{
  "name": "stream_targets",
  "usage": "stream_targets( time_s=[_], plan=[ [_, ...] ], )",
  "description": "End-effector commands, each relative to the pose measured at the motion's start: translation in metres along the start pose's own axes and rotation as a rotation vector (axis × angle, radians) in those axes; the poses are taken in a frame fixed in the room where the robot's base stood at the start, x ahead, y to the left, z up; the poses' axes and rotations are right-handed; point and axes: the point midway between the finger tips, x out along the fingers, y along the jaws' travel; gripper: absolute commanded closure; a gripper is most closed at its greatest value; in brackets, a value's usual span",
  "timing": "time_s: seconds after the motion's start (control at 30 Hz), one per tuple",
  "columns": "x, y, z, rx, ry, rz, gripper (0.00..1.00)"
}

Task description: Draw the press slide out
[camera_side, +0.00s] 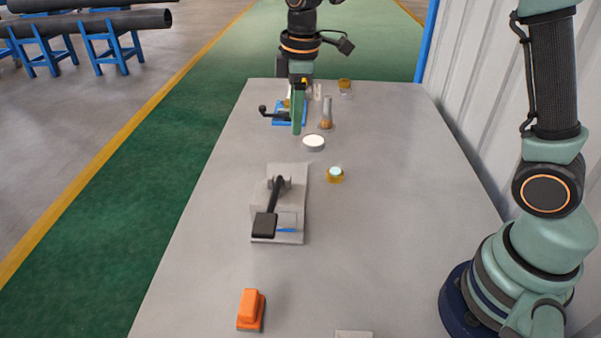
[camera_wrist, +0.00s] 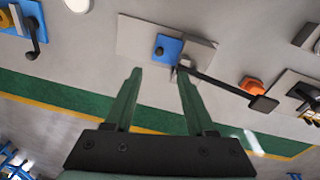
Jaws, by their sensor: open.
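The press is a grey block on a pale plate, with a long black lever ending in a dark pad; its grey body (camera_side: 292,205) stands mid-table in the side view. In the wrist view, a blue block with a dark round knob (camera_wrist: 160,49) sits on its pale plate (camera_wrist: 133,36); I take this block to be the slide. A little blue shows low on the press in the side view. My gripper (camera_side: 297,129) is beyond the press, over the back of the table. In the wrist view, its green fingers (camera_wrist: 159,72) are apart with nothing between them.
A blue device with a black crank (camera_side: 268,113) and small vessels stand at the back. An orange block (camera_side: 250,308) is nearer the front. The right side of the table is clear.

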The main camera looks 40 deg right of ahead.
Motion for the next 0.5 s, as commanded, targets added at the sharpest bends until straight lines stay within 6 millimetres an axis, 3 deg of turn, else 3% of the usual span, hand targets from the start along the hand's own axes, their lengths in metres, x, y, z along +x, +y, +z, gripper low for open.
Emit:
stream_targets(
  time_s=[0.03, 0.2, 0.5],
  plan=[
    [0.013, 0.003, -0.008, -0.051, -0.017, -0.021, 0.45],
    [0.039, 0.008, -0.023, -0.175, -0.046, -0.061, 0.45],
    [0.061, 0.009, -0.027, -0.224, -0.056, -0.078, 0.45]
  ],
)
